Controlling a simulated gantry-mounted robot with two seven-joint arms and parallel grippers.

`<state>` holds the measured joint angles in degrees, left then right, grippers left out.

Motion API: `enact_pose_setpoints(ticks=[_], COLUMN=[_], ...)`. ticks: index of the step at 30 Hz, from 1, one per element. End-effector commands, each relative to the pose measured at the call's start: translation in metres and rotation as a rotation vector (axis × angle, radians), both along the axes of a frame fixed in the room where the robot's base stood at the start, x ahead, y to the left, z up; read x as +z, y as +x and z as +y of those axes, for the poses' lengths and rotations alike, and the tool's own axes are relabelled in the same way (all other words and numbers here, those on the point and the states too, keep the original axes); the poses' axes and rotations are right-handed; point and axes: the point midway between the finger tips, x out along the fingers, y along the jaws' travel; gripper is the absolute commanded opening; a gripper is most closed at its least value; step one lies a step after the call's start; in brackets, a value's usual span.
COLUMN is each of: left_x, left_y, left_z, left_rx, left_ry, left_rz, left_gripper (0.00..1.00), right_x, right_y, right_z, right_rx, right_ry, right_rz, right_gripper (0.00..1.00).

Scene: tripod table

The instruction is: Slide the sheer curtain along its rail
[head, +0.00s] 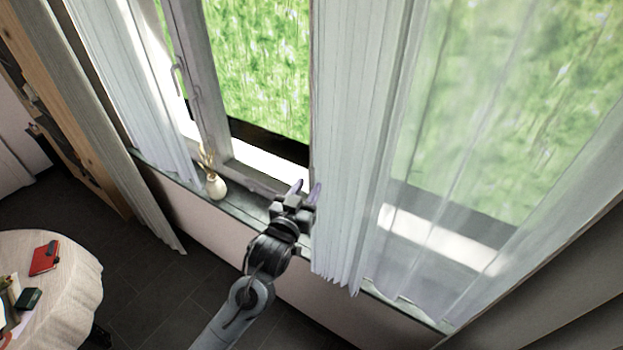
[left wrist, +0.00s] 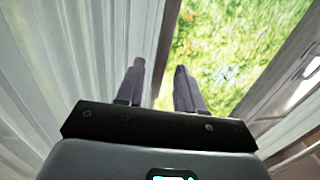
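The white sheer curtain (head: 349,140) hangs in gathered folds at the middle of the window in the head view. To the right it spreads into a see-through panel with the greenery showing behind. My left gripper (head: 307,188) is at the left edge of the gathered folds, low down near the sill. In the left wrist view its two fingers (left wrist: 160,68) stand apart, and the curtain's pleats (left wrist: 85,55) fill the left side. The curtain's edge shows in the gap between the fingers; I cannot tell whether they touch it. My right gripper is not in view.
Another pale curtain (head: 135,85) hangs at the left of the window. A small white vase (head: 215,186) with dry stems stands on the sill (head: 240,207) left of my gripper. A round table (head: 75,290) with a red book is at lower left. The rail is out of view.

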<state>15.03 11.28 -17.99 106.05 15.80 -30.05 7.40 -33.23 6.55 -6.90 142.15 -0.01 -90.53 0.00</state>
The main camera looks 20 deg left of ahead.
Motion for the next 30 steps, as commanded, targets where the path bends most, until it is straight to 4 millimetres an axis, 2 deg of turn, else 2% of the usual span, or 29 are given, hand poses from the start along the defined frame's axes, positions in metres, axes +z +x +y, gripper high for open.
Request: enact_pose_setpoints(ticks=[3, 9, 20, 27, 30], left_x=[0.002, 0.0, 0.0, 0.0, 0.0], left_y=[0.016, 0.03, 0.033, 0.032, 0.032], left_z=[0.0, -0.001, -0.001, -0.001, -0.001], left_rx=[0.0, -0.001, -0.001, -0.001, -0.001], left_ry=[0.0, 0.0, -0.001, 0.0, 0.0], left_rz=[0.0, 0.0, 0.0, 0.0, 0.0], left_gripper=[0.37, 0.37, 0.37, 0.02, 0.0], right_x=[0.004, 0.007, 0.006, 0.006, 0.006], right_y=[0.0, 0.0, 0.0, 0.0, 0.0], right_z=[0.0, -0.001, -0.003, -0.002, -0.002], right_rx=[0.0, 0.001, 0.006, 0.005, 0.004], right_ry=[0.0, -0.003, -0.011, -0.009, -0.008], right_rz=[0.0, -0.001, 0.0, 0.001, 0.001], right_gripper=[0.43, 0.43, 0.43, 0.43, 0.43])
